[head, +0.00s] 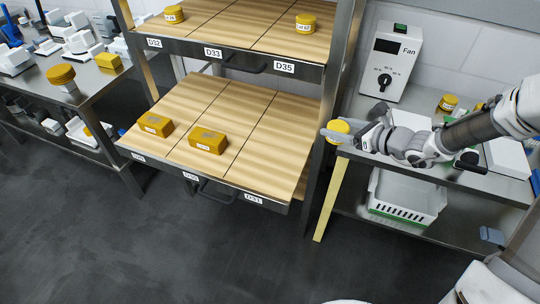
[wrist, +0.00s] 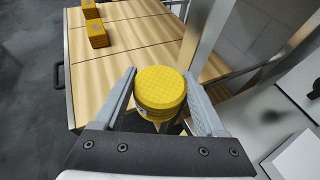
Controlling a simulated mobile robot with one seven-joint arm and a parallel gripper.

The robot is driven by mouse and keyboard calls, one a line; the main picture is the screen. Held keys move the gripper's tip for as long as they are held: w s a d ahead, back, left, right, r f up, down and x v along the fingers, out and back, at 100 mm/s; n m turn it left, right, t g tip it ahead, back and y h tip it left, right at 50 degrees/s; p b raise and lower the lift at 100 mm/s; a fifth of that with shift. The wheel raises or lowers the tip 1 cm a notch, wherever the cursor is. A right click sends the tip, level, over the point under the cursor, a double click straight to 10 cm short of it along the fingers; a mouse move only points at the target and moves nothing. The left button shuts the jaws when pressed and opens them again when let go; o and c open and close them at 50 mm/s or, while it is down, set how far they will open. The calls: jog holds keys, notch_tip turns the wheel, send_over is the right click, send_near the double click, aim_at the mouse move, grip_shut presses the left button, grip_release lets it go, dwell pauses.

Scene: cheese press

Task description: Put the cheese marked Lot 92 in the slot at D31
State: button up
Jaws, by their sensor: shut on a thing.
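My gripper (head: 346,130) is shut on a round yellow cheese (head: 338,126), held in the air beside the rack's right post. In the wrist view the cheese (wrist: 160,90) sits upright between the two fingers of my gripper (wrist: 160,76); its label is too hidden to read. The D31 label (head: 253,198) is on the front edge of the lower wooden shelf, at the right. The D31 slot (head: 270,140), the right-hand lane behind that label, is bare. The wrist view shows this shelf (wrist: 125,65) beyond and left of the held cheese.
Blocks of cheese lie in the lower shelf's left (head: 155,124) and middle (head: 207,140) lanes. The upper shelf (head: 235,30) overhangs the back. A dark metal post (head: 333,90) stands between gripper and shelf. Another round cheese (head: 448,102) is on the right bench near the Fan box (head: 393,60).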

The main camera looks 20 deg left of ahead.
jog(key=s+a+f+n+g+p, duration=0.1)
jog(key=a+f+p, duration=0.2)
jog(key=a, duration=1.4)
jog(key=b, duration=0.2)
send_over(271, 159)
jog(key=shift+y, duration=0.3)
notch_tip(271, 159, down, 6)
jog(key=shift+r, duration=0.1)
jog(key=shift+f, duration=2.1)
jog(key=shift+f+b, duration=0.2)
jog(key=shift+b, duration=0.1)
jog(key=o, duration=1.4)
jog(key=shift+s+d+r, duration=0.1)
jog(key=shift+d+r, duration=0.15)
jog(key=shift+r, duration=0.1)
jog(key=p+v, duration=0.2)
jog(key=v, duration=0.9)
jog(key=shift+s+d, duration=0.15)
jog(key=shift+d, duration=0.1)
jog(key=shift+r, duration=0.15)
